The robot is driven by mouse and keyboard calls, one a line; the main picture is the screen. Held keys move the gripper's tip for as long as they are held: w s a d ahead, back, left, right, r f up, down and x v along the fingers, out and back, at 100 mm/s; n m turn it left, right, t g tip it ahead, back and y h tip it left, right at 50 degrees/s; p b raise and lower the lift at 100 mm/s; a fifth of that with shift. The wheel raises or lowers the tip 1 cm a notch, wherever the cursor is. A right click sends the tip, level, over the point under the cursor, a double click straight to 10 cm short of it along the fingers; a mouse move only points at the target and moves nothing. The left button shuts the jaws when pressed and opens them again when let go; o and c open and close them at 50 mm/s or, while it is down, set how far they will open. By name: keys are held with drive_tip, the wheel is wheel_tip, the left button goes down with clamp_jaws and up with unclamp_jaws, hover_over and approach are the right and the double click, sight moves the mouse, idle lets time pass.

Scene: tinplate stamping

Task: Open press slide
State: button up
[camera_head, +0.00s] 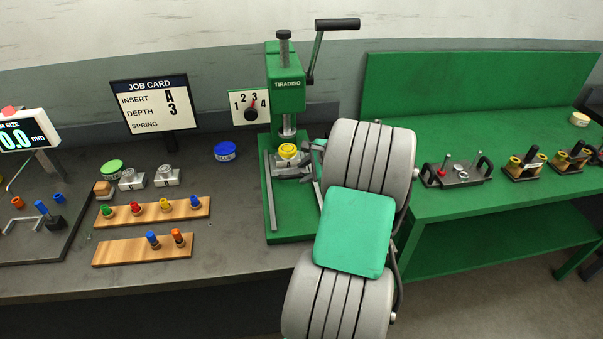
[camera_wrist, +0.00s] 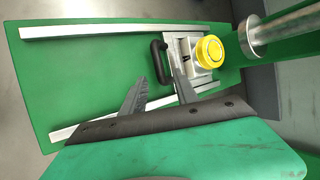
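The green press (camera_head: 285,95) stands at the back of the bench. Its grey slide (camera_head: 292,172) carries a block with a yellow round piece (camera_head: 288,150), just below and beside the metal ram (camera_head: 289,123). In the wrist view the slide (camera_wrist: 173,45) sits between two pale rails, with the yellow piece (camera_wrist: 209,51) on it and the ram (camera_wrist: 247,38) beyond. A black loop handle (camera_wrist: 158,62) sticks out from the slide's near side. My gripper (camera_wrist: 161,76) is open, its two dark fingertips apart around the handle's line; contact is unclear. My arm hides the gripper in the head view.
The press lever (camera_head: 312,50) rises at the upper right. Left are a job card (camera_head: 155,103) reading insert A, depth 3, a dial (camera_head: 250,106) and wooden racks (camera_head: 150,250) of coloured pieces. A green table (camera_head: 480,205) with fixtures stands right. The rails' near stretch (camera_wrist: 75,75) is clear.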

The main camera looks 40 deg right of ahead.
drive_tip(key=shift+x, duration=1.15)
clamp_jaws()
idle(0.5)
